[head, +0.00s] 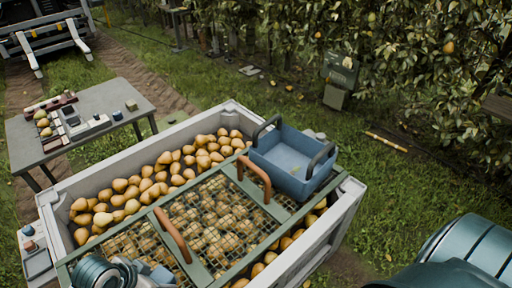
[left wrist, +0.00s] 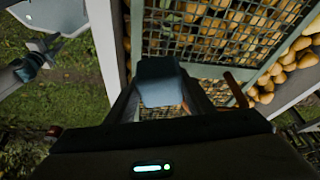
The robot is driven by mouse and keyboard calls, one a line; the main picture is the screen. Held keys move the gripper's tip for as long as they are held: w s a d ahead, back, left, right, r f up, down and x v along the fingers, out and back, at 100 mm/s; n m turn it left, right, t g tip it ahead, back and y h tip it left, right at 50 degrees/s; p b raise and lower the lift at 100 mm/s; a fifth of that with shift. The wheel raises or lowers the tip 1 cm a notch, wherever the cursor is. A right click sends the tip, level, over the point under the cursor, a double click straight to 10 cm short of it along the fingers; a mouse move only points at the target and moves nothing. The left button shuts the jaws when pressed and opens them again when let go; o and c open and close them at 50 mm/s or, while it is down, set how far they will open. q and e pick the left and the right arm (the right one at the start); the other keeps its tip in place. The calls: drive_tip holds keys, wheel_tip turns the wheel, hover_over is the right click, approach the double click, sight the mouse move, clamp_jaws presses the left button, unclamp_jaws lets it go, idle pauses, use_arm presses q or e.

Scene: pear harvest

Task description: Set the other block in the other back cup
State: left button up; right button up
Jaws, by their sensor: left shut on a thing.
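My left gripper (head: 150,277) is at the bottom edge of the head view, over the near side of the mesh lid. In the left wrist view its two fingers (left wrist: 160,100) are shut on a blue-grey block (left wrist: 158,82), held above the mesh. The block also shows in part in the head view (head: 163,275). A small pale shelf (head: 36,258) at the bin's left corner carries a bluish piece (head: 28,230) and a reddish piece (head: 30,246); I cannot tell whether these sit in cups. My right gripper is not in view.
A large pale bin (head: 118,158) full of pears has a green-framed mesh lid (head: 210,219) with brown handles. A blue tote (head: 285,158) stands on the lid's far right. A grey table (head: 85,128) with assorted items stands at the left. Grass lies around.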

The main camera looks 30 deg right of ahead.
use_arm(q)
drive_tip(key=w+a+r+n+t+y, duration=0.2)
drive_tip(key=w+a+r+n+y, duration=0.2)
drive_tip(key=a+r+n, duration=0.7)
drive_tip(key=a+n, duration=0.1)
drive_tip(key=a, duration=0.3)
drive_tip(key=shift+r+n, duration=0.3)
drive_tip(key=shift+r, duration=0.1)
drive_tip(key=shift+w, duration=0.1)
